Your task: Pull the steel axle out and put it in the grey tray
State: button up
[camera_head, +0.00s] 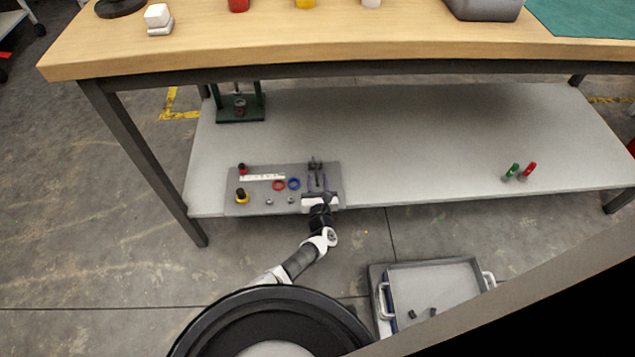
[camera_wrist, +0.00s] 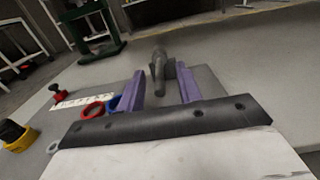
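The steel axle (camera_wrist: 158,72) shows in the wrist view as a grey rod with its near end towards me, in a dark holder on a grey board. My gripper (camera_wrist: 161,86) has purple fingers apart, one on each side of the rod, with visible gaps; I cannot tell how deep the rod reaches between them. In the head view my gripper (camera_head: 318,184) is at the board's right end, beside the dark holder (camera_head: 315,164). The grey tray (camera_head: 388,303) with white handles is on the floor at lower right, with small dark pieces inside.
The board (camera_head: 255,203) lies on the lower shelf (camera_head: 420,150), under the wooden tabletop (camera_head: 330,45). It carries a red ring (camera_head: 279,185), a blue ring (camera_head: 294,183) and red and yellow knobs. A green press (camera_head: 240,110) stands behind. The shelf's middle is clear.

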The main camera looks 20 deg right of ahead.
grip_shut()
jog(key=c, duration=0.7)
grip_release()
jog(key=shift+s+a+p, duration=0.25)
jog(key=shift+s+p, duration=0.3)
jog(key=shift+p, duration=0.05)
grip_shut()
jog(key=shift+p+v, duration=2.15)
jog(key=shift+v, duration=0.6)
jog(key=w+a+r+n+y+p, duration=0.1)
jog(key=w+a+r+y+p, duration=0.1)
jog(key=a+r, duration=0.5)
jog(key=w+a+r+n+y+p, duration=0.2)
jog(key=a+r, duration=0.5)
jog(key=a, duration=0.6)
jog(key=shift+a+t+y+p, duration=0.35)
jog(key=shift+y+p, duration=0.15)
jog(key=shift+p, duration=0.15)
